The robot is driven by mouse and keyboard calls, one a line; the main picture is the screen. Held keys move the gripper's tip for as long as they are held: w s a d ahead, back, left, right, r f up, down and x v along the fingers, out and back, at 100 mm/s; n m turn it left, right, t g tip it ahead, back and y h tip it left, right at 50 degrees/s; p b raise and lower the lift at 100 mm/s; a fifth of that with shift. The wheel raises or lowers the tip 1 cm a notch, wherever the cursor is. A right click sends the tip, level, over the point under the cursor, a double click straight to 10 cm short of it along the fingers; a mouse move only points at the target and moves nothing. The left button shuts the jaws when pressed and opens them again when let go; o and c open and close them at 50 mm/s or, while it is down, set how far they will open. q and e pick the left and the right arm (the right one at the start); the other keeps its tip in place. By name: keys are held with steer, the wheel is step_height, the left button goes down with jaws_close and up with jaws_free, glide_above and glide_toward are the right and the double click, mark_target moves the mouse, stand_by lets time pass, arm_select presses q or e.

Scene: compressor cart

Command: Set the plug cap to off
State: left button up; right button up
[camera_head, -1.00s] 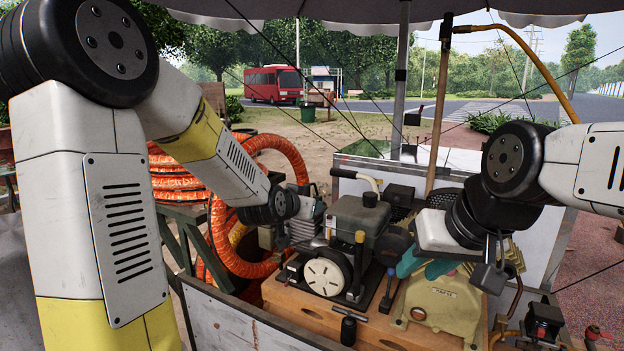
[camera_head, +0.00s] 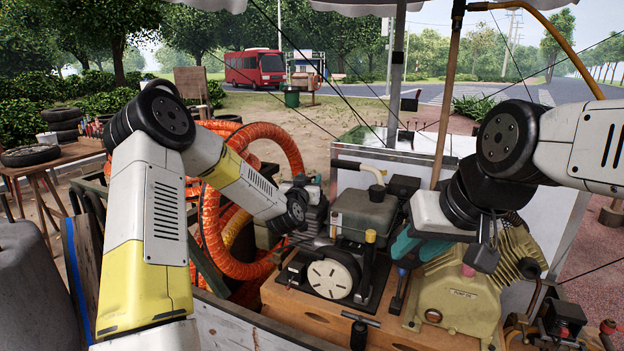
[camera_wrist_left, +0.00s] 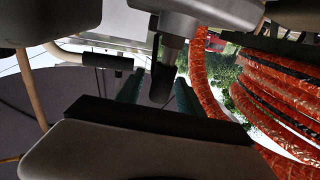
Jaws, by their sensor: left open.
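My left gripper (camera_wrist_left: 158,92) is open in the left wrist view. A dark grey tapered piece (camera_wrist_left: 162,82) shows between its two teal fingers, below a grey body; it may be the plug cap, but I cannot tell for sure. I cannot tell whether the fingers touch it. In the head view my left wrist (camera_head: 287,213) is beside the finned part (camera_head: 312,216) of the small engine (camera_head: 362,213), on its left side. The plug cap cannot be made out there. My right gripper (camera_head: 418,246) hangs over the tan pump, its fingers partly hidden.
The tan pump (camera_head: 462,298) stands right of the engine on a wooden base (camera_head: 290,306). A black T-handle (camera_head: 359,330) stands in front. Orange hose coils (camera_head: 212,225) lie left and behind; they also show in the left wrist view (camera_wrist_left: 280,90). A pole (camera_head: 447,95) rises behind.

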arm_select(q)
steer(key=shift+w+d, duration=0.1)
steer(key=shift+w, duration=0.5)
jaws_close()
